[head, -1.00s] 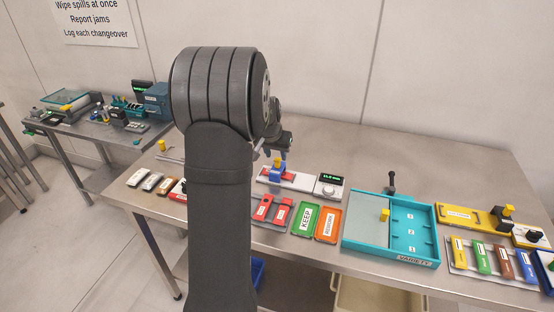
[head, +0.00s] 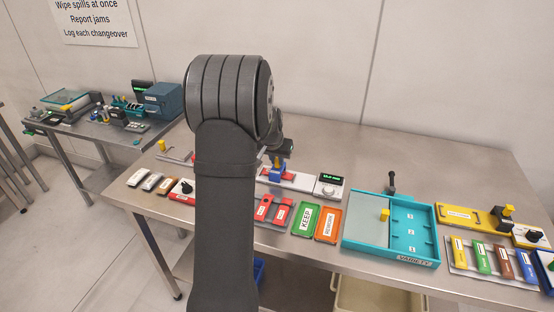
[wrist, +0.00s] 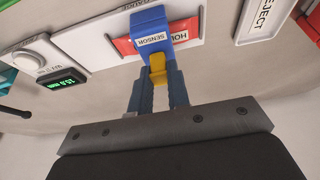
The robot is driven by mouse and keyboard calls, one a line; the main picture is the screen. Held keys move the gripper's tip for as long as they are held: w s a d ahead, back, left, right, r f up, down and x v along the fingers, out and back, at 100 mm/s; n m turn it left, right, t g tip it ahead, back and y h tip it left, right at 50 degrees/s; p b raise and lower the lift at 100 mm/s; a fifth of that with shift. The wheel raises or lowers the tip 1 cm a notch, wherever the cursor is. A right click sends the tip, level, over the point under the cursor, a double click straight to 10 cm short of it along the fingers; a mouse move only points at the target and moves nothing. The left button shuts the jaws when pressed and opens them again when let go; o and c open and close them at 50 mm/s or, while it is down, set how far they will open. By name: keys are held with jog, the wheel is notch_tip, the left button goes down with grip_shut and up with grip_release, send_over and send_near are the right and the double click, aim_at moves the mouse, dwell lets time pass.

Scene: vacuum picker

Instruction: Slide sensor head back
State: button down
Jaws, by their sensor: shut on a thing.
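The sensor head is a blue block labelled SENSOR (wrist: 151,30) with a yellow knob (wrist: 157,66). It sits on a white gauge base over a red piece (wrist: 187,32). My gripper (wrist: 158,80) is shut on the yellow knob, one finger on each side. In the head view the blue sensor head (head: 276,173) stands on the white base (head: 300,186) with my gripper (head: 278,160) at its top. My arm hides part of the base's left side.
The teal VARIETY tray (head: 392,258) is to the right. Bare table lies behind the base.

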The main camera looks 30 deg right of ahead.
jog(key=s+d, duration=0.7)
jog(key=shift+s+d, duration=0.35)
jog(key=shift+s, duration=0.05)
jog(key=c, duration=1.4)
grip_release()
jog(key=shift+d, duration=0.1)
jog(key=shift+o, duration=0.2)
jog(key=shift+r, duration=0.15)
jog(key=shift+a+r, duration=0.2)
jog(key=shift+r, duration=0.15)
jog(key=v, duration=1.6)
jog(key=shift+s+r, duration=0.15)
